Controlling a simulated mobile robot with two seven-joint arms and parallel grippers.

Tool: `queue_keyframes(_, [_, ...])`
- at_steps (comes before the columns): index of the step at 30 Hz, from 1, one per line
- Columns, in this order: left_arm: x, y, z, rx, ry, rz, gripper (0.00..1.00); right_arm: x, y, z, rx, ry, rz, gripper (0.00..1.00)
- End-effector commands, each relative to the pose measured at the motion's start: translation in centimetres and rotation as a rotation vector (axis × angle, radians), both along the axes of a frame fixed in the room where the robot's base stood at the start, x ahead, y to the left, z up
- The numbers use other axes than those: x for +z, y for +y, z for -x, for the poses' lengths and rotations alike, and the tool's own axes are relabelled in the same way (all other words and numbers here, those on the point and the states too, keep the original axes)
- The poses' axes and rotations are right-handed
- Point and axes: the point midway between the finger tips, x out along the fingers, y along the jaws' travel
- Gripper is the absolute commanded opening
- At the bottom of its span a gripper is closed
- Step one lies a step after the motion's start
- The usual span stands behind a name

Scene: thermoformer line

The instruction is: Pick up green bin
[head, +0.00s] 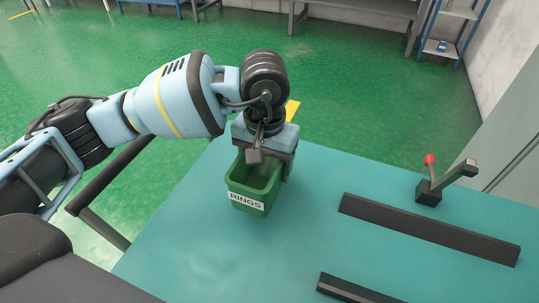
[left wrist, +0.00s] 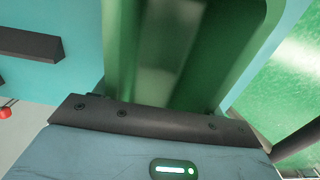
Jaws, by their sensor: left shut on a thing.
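The green bin (head: 253,188) has a white label reading RINGS on its front and stands upright at the far left part of the teal table. My left gripper (head: 268,160) comes down over the bin's back side from above and is shut on it. In the left wrist view the bin (left wrist: 121,50) fills the space in front of the gripper (left wrist: 160,110), very close and blurred. The fingertips are mostly hidden by the bin. I cannot tell whether the bin rests on the table or hangs just above it. My right gripper is not in view.
The teal table (head: 200,262) carries a long dark bar (head: 428,228) and a second dark bar (head: 352,290) at the right. A lever with a red knob (head: 429,159) stands at the back right. Free table surface lies around the bin.

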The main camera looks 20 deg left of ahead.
Motion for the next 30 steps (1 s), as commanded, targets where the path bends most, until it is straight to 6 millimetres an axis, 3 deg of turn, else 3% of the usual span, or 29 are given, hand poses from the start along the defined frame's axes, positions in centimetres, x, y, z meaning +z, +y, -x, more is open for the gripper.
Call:
queue_keyframes(6, [0.4,-0.9,5.2,-0.006,-0.001,0.001,0.39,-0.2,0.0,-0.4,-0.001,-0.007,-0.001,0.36])
queue_keyframes(15, [0.9,-1.6,10.2,-0.003,0.0,0.001,0.39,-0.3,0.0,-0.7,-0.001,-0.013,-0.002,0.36])
queue_keyframes(21, [1.1,-1.8,11.5,-0.001,0.0,0.0,0.39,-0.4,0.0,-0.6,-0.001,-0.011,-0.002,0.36])
queue_keyframes(30, [1.1,-1.8,11.7,0.0,0.0,0.0,0.39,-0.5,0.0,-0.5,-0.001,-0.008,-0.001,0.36])
